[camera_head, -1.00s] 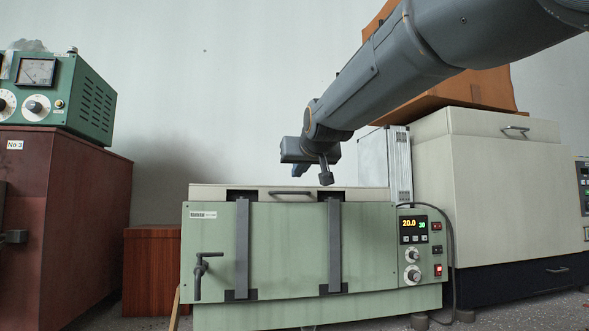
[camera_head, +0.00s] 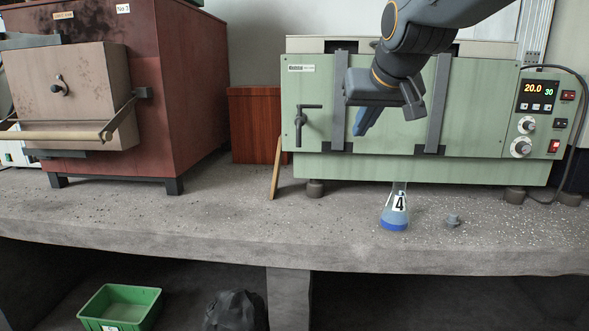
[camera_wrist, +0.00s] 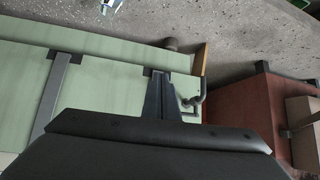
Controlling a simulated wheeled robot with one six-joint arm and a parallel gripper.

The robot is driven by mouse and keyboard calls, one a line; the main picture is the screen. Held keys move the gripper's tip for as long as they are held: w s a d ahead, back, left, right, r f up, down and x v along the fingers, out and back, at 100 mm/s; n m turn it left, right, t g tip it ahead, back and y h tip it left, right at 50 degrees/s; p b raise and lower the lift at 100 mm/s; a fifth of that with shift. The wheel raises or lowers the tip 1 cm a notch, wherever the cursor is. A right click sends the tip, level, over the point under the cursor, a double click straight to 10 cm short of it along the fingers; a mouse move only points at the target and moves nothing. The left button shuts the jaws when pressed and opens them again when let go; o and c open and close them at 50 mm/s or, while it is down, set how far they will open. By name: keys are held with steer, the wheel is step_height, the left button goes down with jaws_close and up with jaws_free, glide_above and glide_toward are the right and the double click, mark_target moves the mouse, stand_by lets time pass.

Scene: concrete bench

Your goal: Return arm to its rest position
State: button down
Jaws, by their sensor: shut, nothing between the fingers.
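My gripper (camera_head: 360,130) is shut and empty. In the head view it hangs in front of the green oven's front panel (camera_head: 310,95), above the bench, with its blue-grey fingers pointing down. My arm comes in from the upper right. In the wrist view the shut fingers of my gripper (camera_wrist: 158,78) point away from the camera, over the green oven (camera_wrist: 100,85). Nothing is between them.
A flask (camera_head: 396,212) labelled 4 with blue liquid stands on the concrete bench (camera_head: 220,215) below my gripper, next to a small grey stopper (camera_head: 453,221). A red-brown furnace (camera_head: 190,80) stands left. A green bin (camera_head: 120,308) lies underneath.

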steer(key=s+a+f+n+g, duration=0.1)
steer(key=s+a+f+g, duration=0.15)
steer(key=s+f, duration=0.65)
steer(key=s+a+f+n+g, duration=0.15)
steer(key=s+f+g, duration=0.25)
steer(key=s+f, duration=0.5)
steer(key=s+a+f+n+g, duration=0.1)
steer(key=s+a+f+g, duration=0.2)
steer(key=s+f, duration=0.6)
steer(key=s+d+r+m+p, duration=0.1)
steer(key=d+r+m+p, duration=0.1)
steer(key=d+r+p, duration=0.4)
steer(key=s+d+r+m+h+p, duration=0.1)
steer(key=d+r+m+p, duration=0.1)
steer(key=d+r+p, duration=0.4)
step_height(320, 180, up, 4)
steer(key=p, duration=1)
steer(key=shift+r, duration=0.15)
steer(key=shift+m, duration=0.25)
